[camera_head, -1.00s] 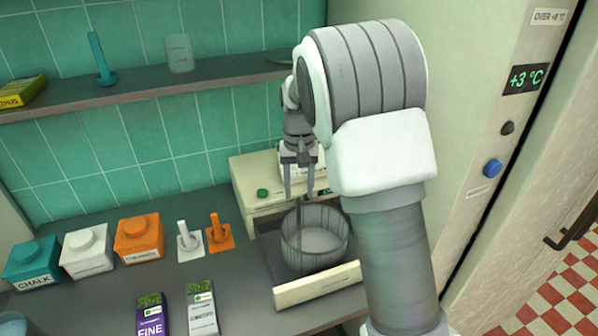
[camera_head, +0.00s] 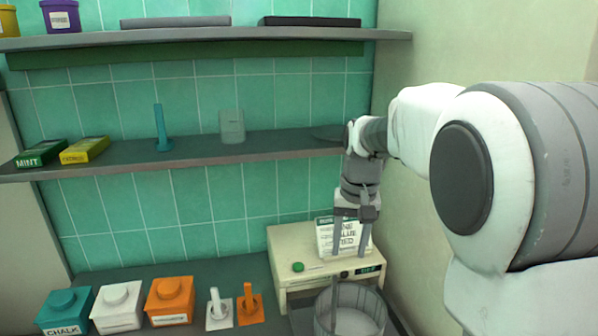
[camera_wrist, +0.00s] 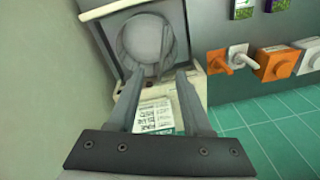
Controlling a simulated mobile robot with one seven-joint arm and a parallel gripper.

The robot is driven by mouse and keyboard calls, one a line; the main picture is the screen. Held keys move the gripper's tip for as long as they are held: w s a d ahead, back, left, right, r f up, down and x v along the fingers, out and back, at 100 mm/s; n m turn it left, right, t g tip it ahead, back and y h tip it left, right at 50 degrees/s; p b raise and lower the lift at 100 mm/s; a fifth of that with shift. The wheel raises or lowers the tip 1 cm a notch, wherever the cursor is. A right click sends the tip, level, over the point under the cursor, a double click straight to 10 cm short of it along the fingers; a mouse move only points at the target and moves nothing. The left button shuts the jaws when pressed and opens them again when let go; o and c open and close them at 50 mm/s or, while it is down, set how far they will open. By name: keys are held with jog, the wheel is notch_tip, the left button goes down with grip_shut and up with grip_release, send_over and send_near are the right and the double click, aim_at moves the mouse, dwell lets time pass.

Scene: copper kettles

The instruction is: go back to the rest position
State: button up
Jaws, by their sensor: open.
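My gripper (camera_head: 352,254) is open and points down in front of the cream machine (camera_head: 287,248) at the right end of the counter. Nothing shows between its fingers. In the wrist view my gripper (camera_wrist: 160,75) has its two fingers apart, with the round grey tub (camera_wrist: 150,38) beyond their tips. In the head view the tub (camera_head: 350,318) stands below the fingertips, cut off by the lower edge. A printed white card (camera_head: 326,238) stands on the machine behind the fingers, partly hidden by them.
Teal (camera_head: 66,312), white (camera_head: 118,305) and orange (camera_head: 170,302) canisters stand left on the counter, beside a white (camera_head: 219,310) and an orange (camera_head: 250,307) holder. A shelf (camera_head: 220,152) runs behind, with an upper shelf (camera_head: 200,38) above. A wall stands close right.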

jog(key=s+d+r+t, duration=0.1)
jog(key=s+t, duration=0.1)
jog(key=s, duration=1)
jog(key=s+d+r+n+t, duration=0.1)
jog(key=s+t, duration=0.1)
jog(key=s, duration=1)
jog(key=shift+r+n+t, duration=0.3)
jog(key=shift+r, duration=0.1)
